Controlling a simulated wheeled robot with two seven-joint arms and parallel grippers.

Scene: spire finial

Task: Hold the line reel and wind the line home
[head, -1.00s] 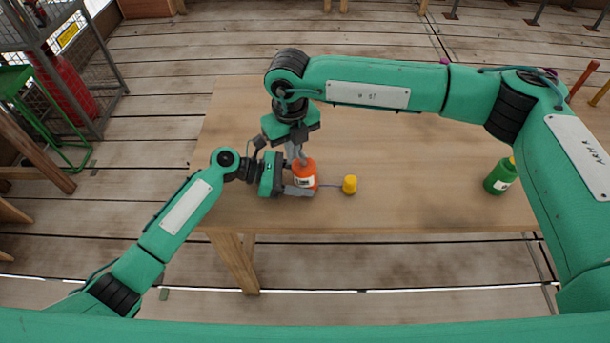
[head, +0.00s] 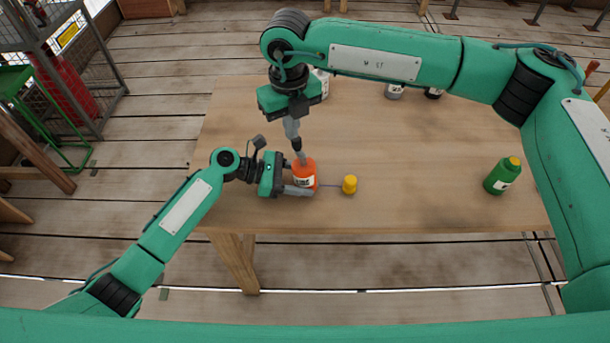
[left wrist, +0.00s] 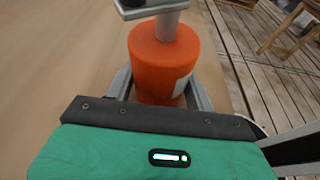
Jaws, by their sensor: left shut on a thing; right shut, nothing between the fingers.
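The orange line reel (head: 304,173) with a white label stands on the wooden table. It also shows in the left wrist view (left wrist: 160,62). My left gripper (head: 303,191) is shut on the reel, its fingers on either side of the body. My right gripper (head: 299,156) is shut and comes down from above, its tips at the top of the reel. Whether they touch a crank there I cannot tell. A thin line runs right from the reel to a small yellow piece (head: 349,185) on the table, a short way from the reel.
A green bottle (head: 502,176) stands at the table's right end. White containers (head: 394,92) stand at the back, partly behind my right arm. The table (head: 420,160) is clear between the yellow piece and the green bottle.

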